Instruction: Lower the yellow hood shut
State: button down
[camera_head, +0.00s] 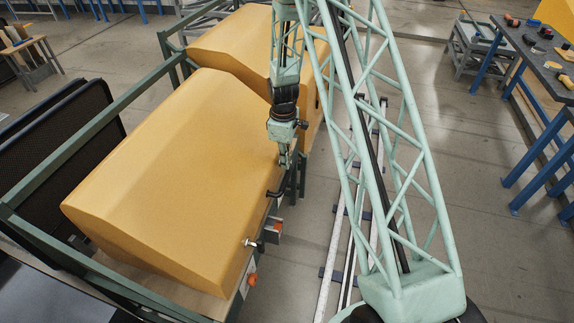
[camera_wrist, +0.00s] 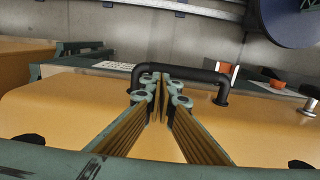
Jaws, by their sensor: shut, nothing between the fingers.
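The near yellow hood (camera_head: 170,150) is a large box-like cover lying over a green frame at the left of the head view. Its top also fills much of the wrist view (camera_wrist: 60,115). I cannot tell whether it sits fully down. A black bar handle (camera_wrist: 190,68) is fixed near the hood's edge. It shows small in the head view (camera_head: 274,193). My gripper (camera_head: 284,160) is above the hood's right edge near this handle. In the wrist view its fingertips (camera_wrist: 161,84) are shut and empty, close to the bar. I cannot tell whether they touch it.
A second yellow hood (camera_head: 228,42) stands behind the near one. A silver latch knob (camera_head: 251,243) and orange-and-grey fittings (camera_head: 273,230) line the right edge. Floor rails (camera_head: 333,240) run alongside. Workbenches (camera_head: 535,60) stand far right, with open floor between.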

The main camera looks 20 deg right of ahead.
notch_tip(320, 180, up, 12)
jog(key=p, duration=0.2)
jog(key=shift+s+d+f, duration=0.15)
jog(key=shift+s+d, duration=0.1)
dwell(0.8)
jog(key=s+a+r+m+t, duration=0.1)
jog(key=s+a+r+m, duration=0.3)
jog(key=r, duration=0.7)
jog(key=s+a+r+n, duration=0.1)
jog(key=s+a+r, duration=0.1)
jog(key=s+r, duration=0.65)
jog(key=s+a+r+m+t, duration=0.15)
jog(key=s+r, duration=0.25)
jog(key=r, duration=0.8)
jog(key=s+a+r+m, duration=0.1)
jog(key=s+a+r, duration=0.1)
jog(key=s, duration=0.8)
jog(key=s+a+r+m+t, duration=0.1)
jog(key=s+a+r+m, duration=0.1)
jog(key=s+r, duration=0.3)
jog(key=s+a+r+m, duration=0.2)
jog(key=s+r, duration=0.2)
jog(key=s, duration=1)
jog(key=shift+s+a+r+t, duration=0.15)
jog(key=shift+s+a+t, duration=0.2)
jog(key=shift+a, duration=0.05)
